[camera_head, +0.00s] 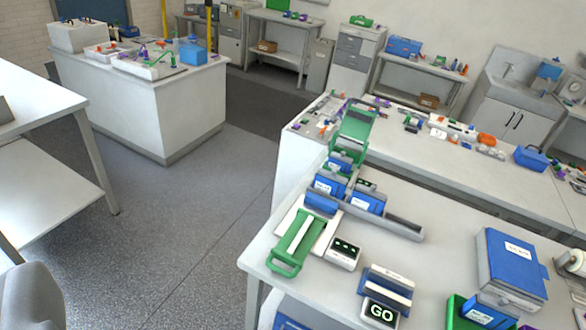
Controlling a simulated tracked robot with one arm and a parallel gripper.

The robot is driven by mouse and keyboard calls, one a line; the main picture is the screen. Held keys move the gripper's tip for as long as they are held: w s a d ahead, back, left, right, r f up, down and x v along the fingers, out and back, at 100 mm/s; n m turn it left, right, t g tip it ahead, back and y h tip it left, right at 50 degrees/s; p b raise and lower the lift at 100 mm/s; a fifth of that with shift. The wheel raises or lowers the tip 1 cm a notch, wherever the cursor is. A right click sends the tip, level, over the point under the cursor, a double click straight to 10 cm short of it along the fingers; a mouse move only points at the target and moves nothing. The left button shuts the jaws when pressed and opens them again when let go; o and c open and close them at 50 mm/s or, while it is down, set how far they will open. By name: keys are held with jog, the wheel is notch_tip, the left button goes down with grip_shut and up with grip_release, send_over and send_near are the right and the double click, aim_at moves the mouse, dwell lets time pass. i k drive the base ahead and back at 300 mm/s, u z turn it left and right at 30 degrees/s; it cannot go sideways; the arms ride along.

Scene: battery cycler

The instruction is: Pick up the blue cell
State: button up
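Several blue blocks with white labels are on the near bench, and I cannot tell which one is the blue cell. One blue block (367,203) and another (326,187) sit in a grey rack (402,226). A third, smaller blue block (340,161) is behind them, by a green frame (356,122). A larger blue box (513,258) with a white label stands at the right of the bench. A blue and white block (387,284) stands behind a black GO sign (380,311). My gripper is not in view.
A green-handled tray (292,240) and a small white device (345,254) lie near the bench's left edge. A green bin (455,312) is at the bottom right. Open grey floor (200,215) lies left of the bench. A white table (25,100) stands at the far left.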

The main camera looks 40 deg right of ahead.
aim_at(335, 189)
jog(key=z, duration=0.25)
jog(key=i, duration=1.25)
jog(key=z, duration=1.1)
jog(key=i, duration=0.6)
jog(key=z, duration=0.3)
jog(key=k, duration=0.9)
jog(key=z, duration=0.15)
jog(key=i, duration=0.9)
jog(key=u, duration=0.05)
